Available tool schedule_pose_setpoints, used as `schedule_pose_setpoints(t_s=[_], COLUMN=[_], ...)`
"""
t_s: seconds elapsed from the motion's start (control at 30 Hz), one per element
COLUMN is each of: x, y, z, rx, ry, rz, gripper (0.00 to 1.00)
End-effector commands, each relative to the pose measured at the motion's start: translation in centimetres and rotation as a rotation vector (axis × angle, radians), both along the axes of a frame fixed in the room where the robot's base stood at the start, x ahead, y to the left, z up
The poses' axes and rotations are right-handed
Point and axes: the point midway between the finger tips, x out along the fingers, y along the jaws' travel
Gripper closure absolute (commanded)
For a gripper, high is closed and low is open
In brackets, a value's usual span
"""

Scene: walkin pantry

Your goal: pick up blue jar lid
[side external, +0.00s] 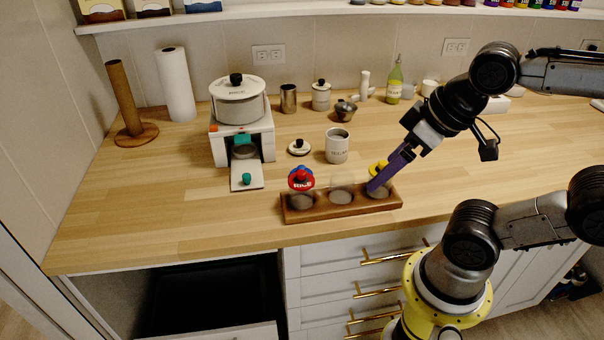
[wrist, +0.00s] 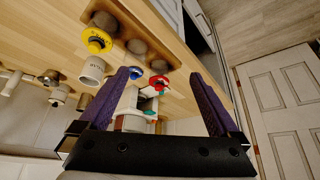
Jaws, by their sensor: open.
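The blue lid (side external: 295,171) shows as a small patch of blue behind the red RICE lid in the side view, mostly hidden by it. In the wrist view the blue lid (wrist: 137,73) shows beside the left fingertip, close to the red lid (wrist: 158,82). My gripper (side external: 375,187) has purple fingers and points down-left at the right end of the wooden rack, by the yellow lid (side external: 378,167), with the blue lid apart to its left. In the wrist view my gripper (wrist: 163,75) is open, with nothing held between the fingers.
The wooden rack (side external: 325,214) holds several glass jars, the middle one (side external: 341,190) without a lid. Behind stand a sugar mug (side external: 337,146), a pale lid (side external: 299,147) and a white appliance with a pot (side external: 238,100). Counter right of the rack is clear.

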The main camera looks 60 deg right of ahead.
Motion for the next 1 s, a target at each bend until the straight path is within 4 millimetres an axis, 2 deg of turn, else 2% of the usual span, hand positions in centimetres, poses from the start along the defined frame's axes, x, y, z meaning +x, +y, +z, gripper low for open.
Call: schedule_pose_setpoints(t_s=[0.53, 0.67, 0.73, 0.87, 1.0], x=[0.0, -0.2, 0.0, 2.3, 6.9], y=[0.0, 0.0, 0.0, -0.1, -0.9], z=[0.0, 0.0, 1.0, 3.9, 6.2], rx=[0.005, 0.053, 0.110, 0.240, 0.362], ry=[0.000, 0.012, 0.003, 0.024, 0.092], rz=[-0.009, -0.101, -0.205, -0.470, -0.803], gripper=[0.00, 0.00, 0.00, 0.00, 0.00])
